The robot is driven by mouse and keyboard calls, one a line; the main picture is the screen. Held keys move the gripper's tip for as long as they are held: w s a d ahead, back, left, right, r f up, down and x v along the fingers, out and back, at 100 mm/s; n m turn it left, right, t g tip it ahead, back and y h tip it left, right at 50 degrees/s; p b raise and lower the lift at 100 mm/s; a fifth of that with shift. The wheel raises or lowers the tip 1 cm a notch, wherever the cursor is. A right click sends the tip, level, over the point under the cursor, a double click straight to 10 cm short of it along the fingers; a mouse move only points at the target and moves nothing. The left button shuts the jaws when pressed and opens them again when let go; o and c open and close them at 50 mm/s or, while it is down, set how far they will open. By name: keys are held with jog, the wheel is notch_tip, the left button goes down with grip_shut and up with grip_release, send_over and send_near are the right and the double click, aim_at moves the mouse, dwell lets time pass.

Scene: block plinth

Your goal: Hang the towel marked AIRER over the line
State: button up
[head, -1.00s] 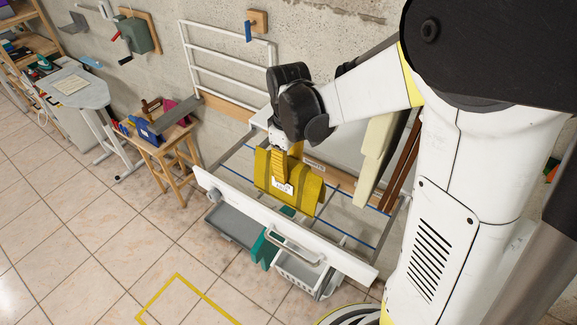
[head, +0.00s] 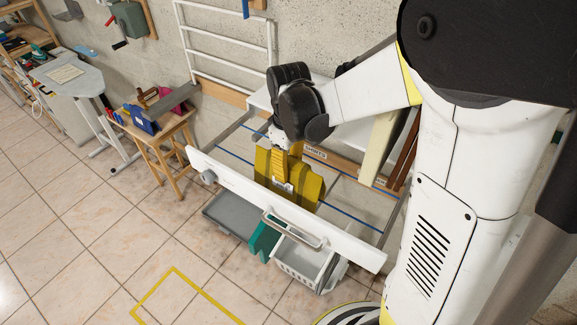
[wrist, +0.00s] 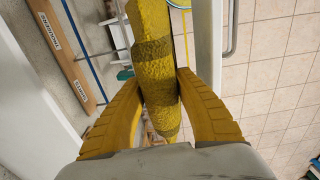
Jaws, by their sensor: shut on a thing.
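My gripper (head: 283,165) is shut on the yellow towel (head: 308,188), which hangs folded below the fingers. A small pale label on its front is too small to read. In the wrist view the towel (wrist: 152,45) runs between the two yellow fingers of my gripper (wrist: 158,88). The towel is above the pull-out frame, between its white front panel (head: 240,198) and the wall. Blue lines (head: 236,160) cross this frame, and the towel hides part of them. I cannot tell whether it touches a line. Another blue line shows left of the towel in the wrist view (wrist: 90,70).
A wooden rail (head: 345,168) with small labels lies behind the towel. A white basket (head: 300,262), a teal item (head: 262,238) and a grey tray (head: 228,215) sit below the front panel. A wooden stool (head: 165,145) stands left. Floor in front is open, with a yellow outline (head: 172,283).

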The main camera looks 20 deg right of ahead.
notch_tip(320, 180, down, 8)
jog(key=b, duration=0.6)
jog(key=shift+r, duration=0.15)
jog(key=shift+f+b, duration=0.2)
jog(key=shift+b, duration=0.3)
dwell(0.7)
jog(key=shift+f+b, duration=0.5)
jog(key=shift+f, duration=0.2)
jog(key=o, duration=1.8)
jog(key=shift+o, duration=0.2)
jog(key=shift+r, duration=0.2)
jog(key=shift+r+p, duration=1.65)
jog(key=shift+r, duration=0.75)
